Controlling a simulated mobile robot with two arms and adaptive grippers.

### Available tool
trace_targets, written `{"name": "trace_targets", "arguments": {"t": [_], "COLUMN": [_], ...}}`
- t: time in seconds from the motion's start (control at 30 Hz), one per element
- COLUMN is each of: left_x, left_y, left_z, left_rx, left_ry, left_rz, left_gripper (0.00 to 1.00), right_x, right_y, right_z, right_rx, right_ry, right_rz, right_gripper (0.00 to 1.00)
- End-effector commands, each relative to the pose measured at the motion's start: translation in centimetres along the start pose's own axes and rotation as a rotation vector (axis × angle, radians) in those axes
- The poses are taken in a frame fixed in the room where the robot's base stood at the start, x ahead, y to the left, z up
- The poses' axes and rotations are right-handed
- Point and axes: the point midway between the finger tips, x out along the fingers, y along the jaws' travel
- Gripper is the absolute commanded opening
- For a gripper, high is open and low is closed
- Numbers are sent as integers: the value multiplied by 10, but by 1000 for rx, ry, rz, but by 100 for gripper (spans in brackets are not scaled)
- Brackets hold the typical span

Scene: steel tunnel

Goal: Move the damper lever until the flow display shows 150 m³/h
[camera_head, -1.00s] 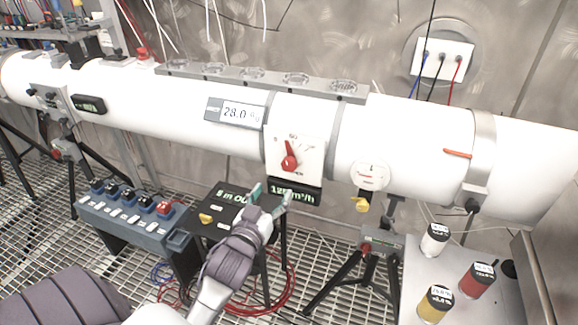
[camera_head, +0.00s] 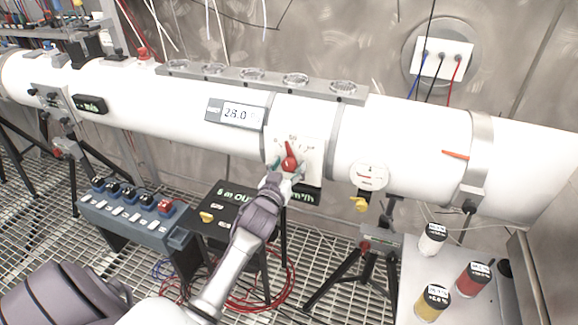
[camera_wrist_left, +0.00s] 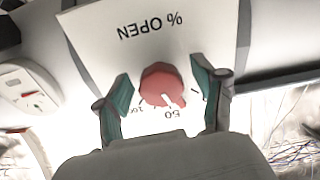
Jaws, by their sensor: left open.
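The damper lever is a red knob with a pointer (camera_head: 290,161) on a white "% OPEN" dial plate (camera_head: 314,152) on the white pipe. It also shows in the left wrist view (camera_wrist_left: 160,88), its pointer near the 50 mark. My left gripper (camera_head: 284,174) is at the dial. In the left wrist view its green-padded fingers (camera_wrist_left: 161,78) are open, one on each side of the knob, with gaps showing. The flow display (camera_head: 308,195) below the dial is mostly hidden by my gripper; only the end of "m³/h" shows. My right gripper is not in view.
A small display (camera_head: 237,113) on the pipe reads about 28.0. A black box (camera_head: 225,212) and a blue switch panel (camera_head: 135,222) stand below the pipe. A round gauge (camera_head: 370,177) sits to the dial's right. Several small jars stand on a table (camera_head: 408,290) at lower right.

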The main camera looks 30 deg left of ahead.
Motion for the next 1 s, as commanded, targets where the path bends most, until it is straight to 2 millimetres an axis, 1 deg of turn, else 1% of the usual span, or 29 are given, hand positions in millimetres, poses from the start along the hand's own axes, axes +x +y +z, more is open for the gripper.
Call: {"name": "trace_targets", "arguments": {"t": [0.03,0.07,0.3,0.37,0.47,0.7,0.97,1.0], "left_x": [0,0,0,0,0,0,0,0], "left_y": [0,0,0,0,0,-1,-1,-1], "left_z": [0,0,0,0,-1,-1,0,0], "left_rx": [0,0,0,0,17,199,213,213], "left_ry": [0,0,0,0,0,-1,0,1], "left_rz": [0,0,0,0,0,-1,0,0], "left_gripper": [64,59,19,9,9,9,9,45], "right_x": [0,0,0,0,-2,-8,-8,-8], "right_y": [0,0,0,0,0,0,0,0], "right_z": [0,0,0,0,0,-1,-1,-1], "right_rx": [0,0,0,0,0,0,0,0], "right_ry": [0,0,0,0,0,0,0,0], "right_rz": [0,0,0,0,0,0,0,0], "right_gripper": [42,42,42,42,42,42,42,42]}}
